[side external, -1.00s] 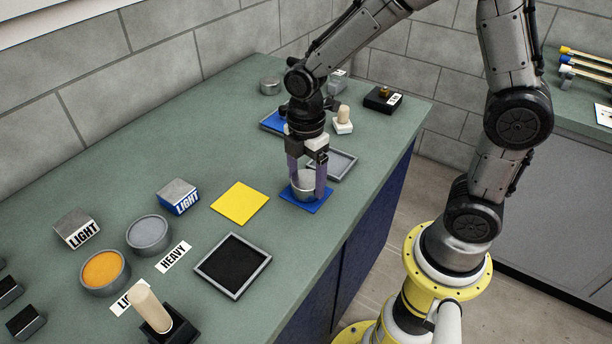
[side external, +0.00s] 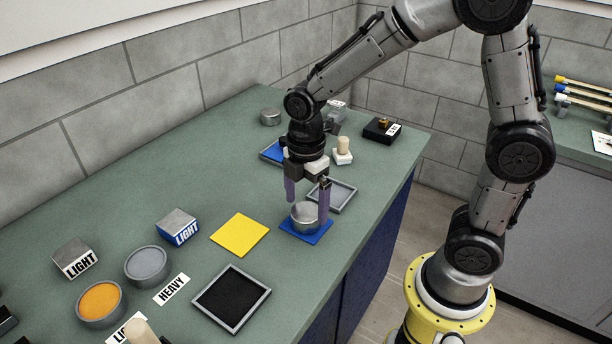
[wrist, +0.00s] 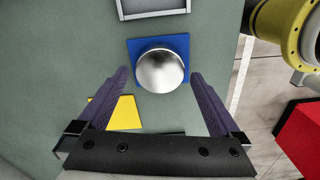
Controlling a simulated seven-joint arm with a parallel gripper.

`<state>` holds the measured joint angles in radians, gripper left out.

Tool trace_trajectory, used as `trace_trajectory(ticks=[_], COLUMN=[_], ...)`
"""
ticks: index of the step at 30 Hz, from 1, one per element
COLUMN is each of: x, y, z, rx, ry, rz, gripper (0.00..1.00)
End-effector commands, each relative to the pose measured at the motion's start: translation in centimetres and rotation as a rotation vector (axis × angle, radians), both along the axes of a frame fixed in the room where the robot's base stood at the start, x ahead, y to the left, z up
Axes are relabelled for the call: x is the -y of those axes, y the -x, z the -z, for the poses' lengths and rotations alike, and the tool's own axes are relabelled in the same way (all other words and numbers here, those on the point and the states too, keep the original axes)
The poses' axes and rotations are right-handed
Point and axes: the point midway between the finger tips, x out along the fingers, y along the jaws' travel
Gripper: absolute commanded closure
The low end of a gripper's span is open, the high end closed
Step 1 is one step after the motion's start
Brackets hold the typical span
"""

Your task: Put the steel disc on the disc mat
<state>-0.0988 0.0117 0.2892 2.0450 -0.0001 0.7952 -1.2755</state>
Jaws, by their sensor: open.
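The steel disc (side external: 303,217), a short round silvery piece, rests on a blue square mat (side external: 318,236) near the front edge of the counter. In the wrist view the disc (wrist: 162,70) sits near the middle of the blue mat (wrist: 134,46), with blue showing around it. My gripper (side external: 307,210) is open above the mat, pointing down. Its two purple fingers stand on either side of the disc, with gaps between them and it in the wrist view (wrist: 159,75). The right finger hides part of the disc's edge in the side view.
A yellow mat (side external: 240,236) lies to the left and a grey-framed tray (side external: 340,199) just behind. A black tray (side external: 231,300), a grey round dish (side external: 148,266) and an orange dish (side external: 101,302) are further left. A white-based peg (side external: 342,152) and a black box (side external: 382,131) stand behind.

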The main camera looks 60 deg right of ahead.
Motion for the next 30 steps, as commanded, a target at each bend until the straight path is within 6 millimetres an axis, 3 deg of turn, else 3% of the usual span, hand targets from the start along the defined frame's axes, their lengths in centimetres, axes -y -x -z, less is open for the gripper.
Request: trace_trajectory(ticks=[10,20,23,30], x=[0.0,0.1,0.6,2.2], y=[-0.1,0.5,2.0,8.9], z=[-7.2,-10.3,-11.4,-13.3], rx=[0.005,0.016,0.064,0.266], ry=[-0.001,-0.002,-0.011,-0.120], rz=[0.000,0.035,0.164,0.759], gripper=[0.00,0.00,0.00,0.00])
